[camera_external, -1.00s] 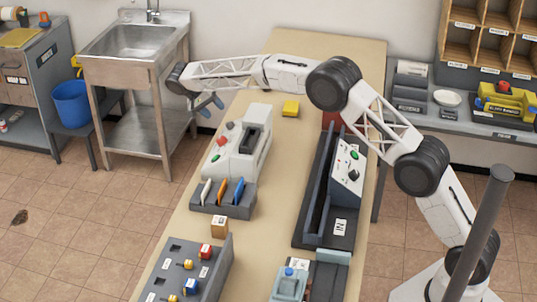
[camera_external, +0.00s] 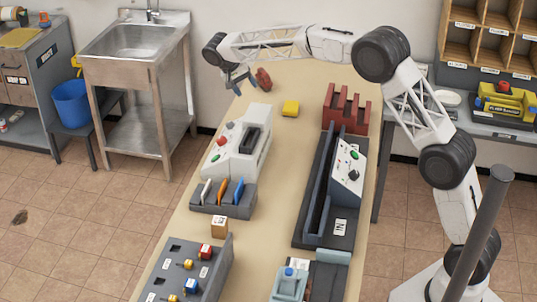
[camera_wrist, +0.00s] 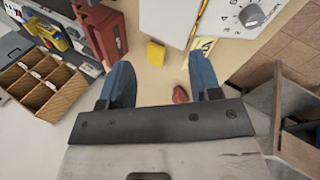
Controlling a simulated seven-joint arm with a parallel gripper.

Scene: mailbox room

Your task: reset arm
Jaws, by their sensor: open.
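My gripper (camera_external: 239,80) is open and empty above the far left end of the long table (camera_external: 291,145). Its two blue fingers are spread wide in the wrist view (camera_wrist: 160,70). A small reddish-brown object (camera_external: 263,78) is close to the right of the fingers in the external view. In the wrist view the reddish object (camera_wrist: 180,95) shows between the fingers, nearer the right one. I cannot tell how far below them it is. A yellow block (camera_external: 290,108) lies apart on the table, and it also shows in the wrist view (camera_wrist: 155,54).
A white machine (camera_external: 238,150) and a slotted holder (camera_external: 224,197) stand on the table's left side. A red rack (camera_external: 346,112) and a long dark unit (camera_external: 322,225) stand on the right. A sink (camera_external: 133,48) is left of the table.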

